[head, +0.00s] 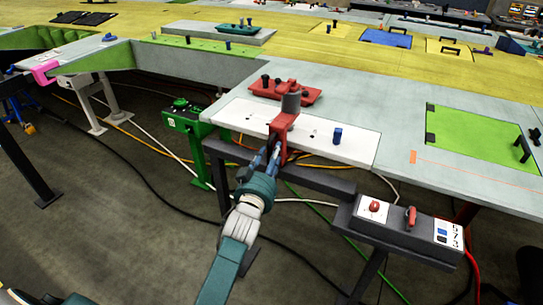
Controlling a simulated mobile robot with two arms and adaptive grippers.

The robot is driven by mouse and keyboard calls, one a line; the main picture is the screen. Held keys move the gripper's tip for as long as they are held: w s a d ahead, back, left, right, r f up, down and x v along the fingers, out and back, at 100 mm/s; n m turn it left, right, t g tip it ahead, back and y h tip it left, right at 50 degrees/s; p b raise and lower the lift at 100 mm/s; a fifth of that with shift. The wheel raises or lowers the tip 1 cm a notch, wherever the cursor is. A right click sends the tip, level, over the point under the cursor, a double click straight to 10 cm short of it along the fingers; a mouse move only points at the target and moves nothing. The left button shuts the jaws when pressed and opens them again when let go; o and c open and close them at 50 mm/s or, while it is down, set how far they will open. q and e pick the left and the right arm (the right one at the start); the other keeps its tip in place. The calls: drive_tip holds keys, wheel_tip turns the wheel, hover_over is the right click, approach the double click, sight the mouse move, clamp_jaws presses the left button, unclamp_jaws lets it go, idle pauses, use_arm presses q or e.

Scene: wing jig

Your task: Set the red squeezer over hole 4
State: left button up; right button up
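The red squeezer (283,124), a red bracket with a grey cylinder on top, stands upright at the front edge of the white strip (350,147). Its upper part is over the strip and its lower part hangs in front of the edge. My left gripper (274,151) reaches up from below with its fingers at the squeezer's lower part and looks shut on it. Small dark holes show in the strip on both sides of the squeezer; their numbers cannot be read. A blue pin (337,136) stands in the strip to the right. My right gripper is not in view.
A green stand (190,125) is at the left below the wing. A grey control box (390,222) with red knobs sits front right. Cables lie on the floor.

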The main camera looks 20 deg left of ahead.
use_arm(q)
drive_tip(key=shift+s, duration=0.1)
drive_tip(key=s+d, duration=0.1)
drive_tip(key=s, duration=1)
drive_tip(key=shift+s+d, duration=0.2)
drive_tip(key=shift+s, duration=0.2)
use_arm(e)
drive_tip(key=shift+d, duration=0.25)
